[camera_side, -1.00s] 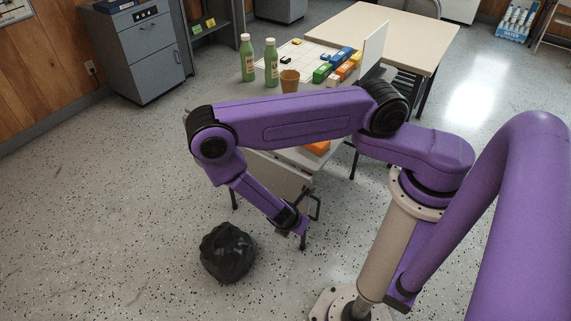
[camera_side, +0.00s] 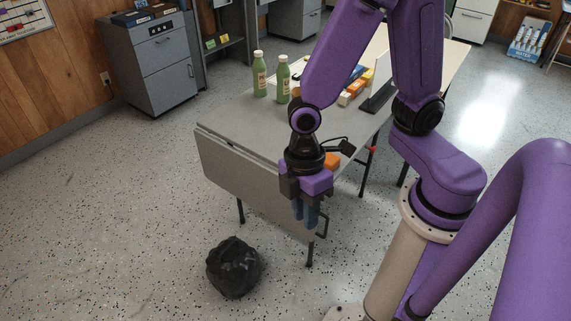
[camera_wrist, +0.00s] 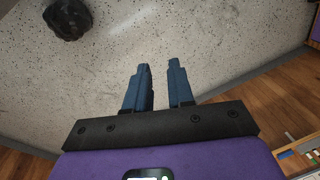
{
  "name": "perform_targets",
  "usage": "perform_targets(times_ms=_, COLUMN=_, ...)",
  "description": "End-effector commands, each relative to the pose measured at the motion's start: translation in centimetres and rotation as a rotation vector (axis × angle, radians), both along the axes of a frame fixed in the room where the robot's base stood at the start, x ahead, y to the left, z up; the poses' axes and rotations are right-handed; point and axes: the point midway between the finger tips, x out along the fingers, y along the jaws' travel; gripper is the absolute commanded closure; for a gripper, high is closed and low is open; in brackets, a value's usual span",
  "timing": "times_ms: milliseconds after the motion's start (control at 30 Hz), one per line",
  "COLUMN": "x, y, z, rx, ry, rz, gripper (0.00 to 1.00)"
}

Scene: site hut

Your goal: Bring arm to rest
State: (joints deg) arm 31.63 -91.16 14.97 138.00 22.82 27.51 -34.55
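My gripper (camera_side: 305,220) hangs fingers down, just over the front right edge of the grey table (camera_side: 225,120), as seen in the side view. My arm is bent above it, with its elbow up out of the top of the picture. In the wrist view my gripper (camera_wrist: 159,67) shows two dark blue fingers with a gap between them and nothing held. Only speckled floor shows past the fingertips.
A black bag (camera_side: 233,267) lies on the floor, front left of the table; it also shows in the wrist view (camera_wrist: 68,17). Green bottles (camera_side: 259,75), coloured boxes (camera_side: 355,88) and an orange object (camera_side: 332,161) are on the table. The floor at left is clear.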

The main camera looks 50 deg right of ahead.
Motion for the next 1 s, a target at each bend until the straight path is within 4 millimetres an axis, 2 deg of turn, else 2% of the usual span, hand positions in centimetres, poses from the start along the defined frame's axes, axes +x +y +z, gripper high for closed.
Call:
perform_targets(times_ms=33, x=-0.6, y=-0.8, z=1.5, rx=0.005, ry=-0.007, rz=-0.009, gripper=0.77)
perform_targets(times_ms=200, x=-2.5, y=-4.3, z=5.3, rx=-0.025, ry=-0.031, rz=-0.057, gripper=0.77)
perform_targets(times_ms=400, x=-4.0, y=-8.5, z=8.5, rx=-0.068, ry=-0.094, rz=-0.13, gripper=0.77)
perform_targets(times_ms=600, x=-4.7, y=-10.9, z=9.8, rx=-0.093, ry=-0.136, rz=-0.184, gripper=0.77)
perform_targets(times_ms=1000, x=-4.7, y=-11.1, z=9.9, rx=-0.098, ry=-0.142, rz=-0.192, gripper=0.77)
